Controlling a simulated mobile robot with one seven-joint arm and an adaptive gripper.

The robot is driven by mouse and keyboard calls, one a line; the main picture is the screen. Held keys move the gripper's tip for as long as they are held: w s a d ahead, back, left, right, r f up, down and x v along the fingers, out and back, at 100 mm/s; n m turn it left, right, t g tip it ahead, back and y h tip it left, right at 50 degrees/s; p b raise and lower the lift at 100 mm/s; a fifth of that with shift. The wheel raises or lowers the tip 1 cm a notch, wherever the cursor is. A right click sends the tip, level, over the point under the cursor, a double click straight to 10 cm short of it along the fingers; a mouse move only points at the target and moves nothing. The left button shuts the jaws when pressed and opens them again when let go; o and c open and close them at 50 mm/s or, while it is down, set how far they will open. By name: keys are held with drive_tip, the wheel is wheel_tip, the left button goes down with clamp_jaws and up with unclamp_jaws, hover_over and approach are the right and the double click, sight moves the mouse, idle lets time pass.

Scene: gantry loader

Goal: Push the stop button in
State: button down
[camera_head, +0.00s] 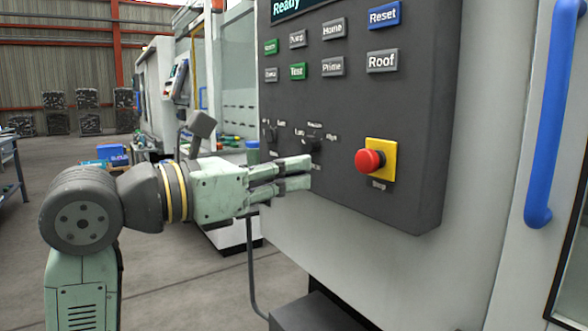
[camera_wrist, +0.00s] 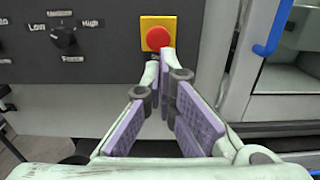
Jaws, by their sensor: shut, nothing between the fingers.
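The stop button (camera_head: 369,161) is a red mushroom head on a yellow square plate (camera_head: 387,152), low on the right of the dark control panel (camera_head: 420,110). It sticks out from the plate. In the wrist view the button (camera_wrist: 157,38) shows just beyond the fingertips. My gripper (camera_head: 309,173) is shut and empty, its fingertips pointing right. In the head view they are left of the button and a little lower, with a visible gap. In the wrist view my gripper (camera_wrist: 165,62) converges just below the button; contact is not shown there.
The panel carries several labelled buttons, including Reset (camera_head: 384,15) and Roof (camera_head: 382,60), and dark rotary knobs, one of them the Low-High knob (camera_wrist: 63,37). A blue vertical handle (camera_head: 549,115) is to the right. The panel face around the stop button is clear.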

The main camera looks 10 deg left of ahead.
sight(364, 161)
drive_tip(key=p+x, duration=0.2)
drive_tip(key=x, duration=0.9)
